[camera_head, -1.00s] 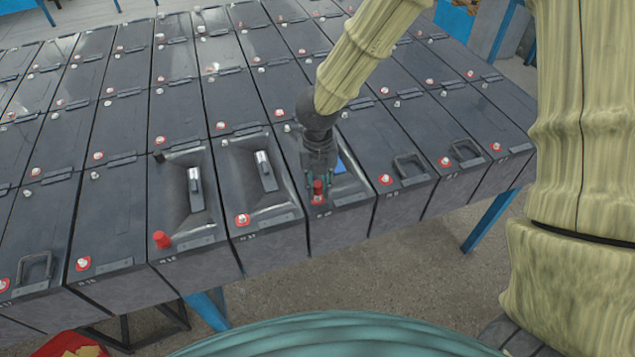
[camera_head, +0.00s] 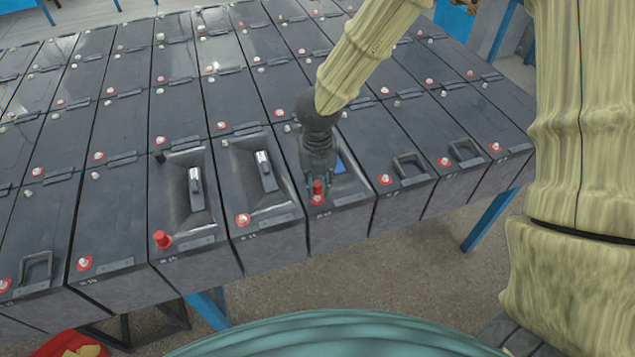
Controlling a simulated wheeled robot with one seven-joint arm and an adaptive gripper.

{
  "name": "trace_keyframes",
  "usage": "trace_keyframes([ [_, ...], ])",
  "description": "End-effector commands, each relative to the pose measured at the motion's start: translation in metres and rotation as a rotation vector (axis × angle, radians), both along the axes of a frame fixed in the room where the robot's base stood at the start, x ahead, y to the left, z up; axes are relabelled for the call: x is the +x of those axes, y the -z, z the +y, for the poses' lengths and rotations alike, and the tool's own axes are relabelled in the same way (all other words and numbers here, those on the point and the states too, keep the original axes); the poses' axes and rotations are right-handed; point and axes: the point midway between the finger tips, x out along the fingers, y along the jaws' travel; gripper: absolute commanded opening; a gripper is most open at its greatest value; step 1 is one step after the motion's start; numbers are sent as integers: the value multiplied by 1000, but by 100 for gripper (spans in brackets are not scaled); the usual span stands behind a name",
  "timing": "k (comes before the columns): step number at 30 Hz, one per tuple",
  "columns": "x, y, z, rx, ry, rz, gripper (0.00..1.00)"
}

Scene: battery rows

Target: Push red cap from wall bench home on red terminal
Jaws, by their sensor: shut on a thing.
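My gripper (camera_head: 317,183) points down over the front edge of a dark battery (camera_head: 345,215) in the front row. It is shut on a small red cap (camera_head: 318,187). The cap is upright, right at the red terminal (camera_head: 317,200) of this battery. The red ring of the terminal shows just below the cap. I cannot tell whether the cap is fully seated. Part of the cap is hidden by the fingers. A blue patch (camera_head: 340,166) shows on the battery top beside my gripper.
Another red cap (camera_head: 162,240) sits on a front-row battery to the left, with a black cap (camera_head: 159,156) farther back on it. Neighbouring batteries have bare terminals with red rings (camera_head: 243,220) and raised handles (camera_head: 410,165). Open floor (camera_head: 400,270) lies in front of the rows.

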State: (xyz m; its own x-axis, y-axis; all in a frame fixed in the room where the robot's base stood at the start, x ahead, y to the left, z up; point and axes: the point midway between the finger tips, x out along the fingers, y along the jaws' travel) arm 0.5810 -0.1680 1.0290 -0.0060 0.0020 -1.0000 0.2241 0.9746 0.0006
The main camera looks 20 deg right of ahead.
Motion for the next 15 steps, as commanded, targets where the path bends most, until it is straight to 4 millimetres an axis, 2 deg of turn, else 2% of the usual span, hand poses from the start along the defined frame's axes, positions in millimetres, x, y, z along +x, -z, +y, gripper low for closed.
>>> trace_keyframes([
  [15, 0, 5, 0, 0, 0, 0, 11],
])
